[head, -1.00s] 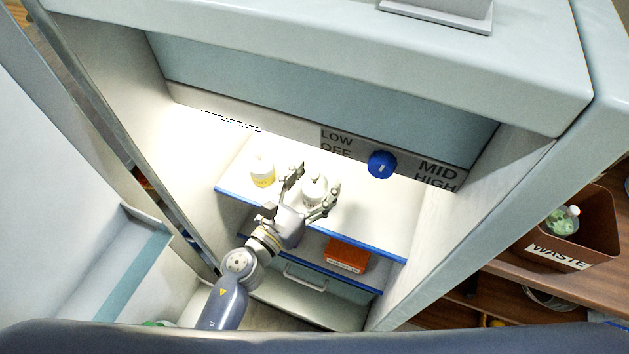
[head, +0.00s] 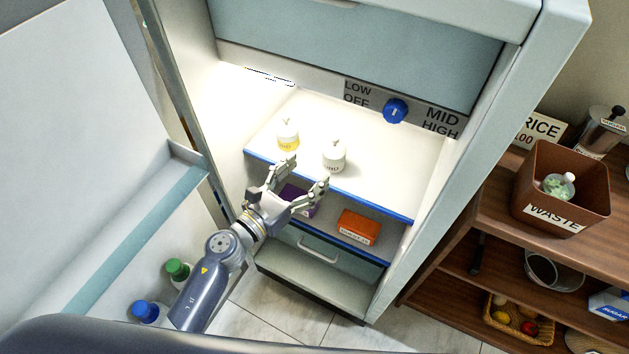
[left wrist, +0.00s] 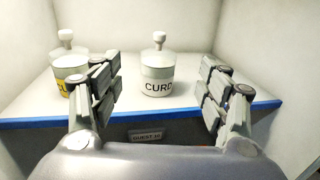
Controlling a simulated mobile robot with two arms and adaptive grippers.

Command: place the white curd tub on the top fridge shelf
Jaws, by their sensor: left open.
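The white curd tub (head: 334,156) stands upright on the top fridge shelf (head: 385,180), near its front edge. In the left wrist view the tub (left wrist: 157,72) shows its CURD label and knobbed lid, standing on the shelf beyond the fingers. My left gripper (head: 297,172) is open and empty, just in front of the shelf's blue edge and apart from the tub. Its two fingers also show in the left wrist view (left wrist: 160,90), spread to either side of the tub. My right gripper is not in view.
A yellow-labelled white tub (head: 288,135) stands left of the curd tub. Below are an orange box (head: 358,227) and a purple box (head: 296,199), partly hidden by my gripper. The fridge door (head: 90,130) is open at left. A waste bin (head: 560,190) stands on shelving at right.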

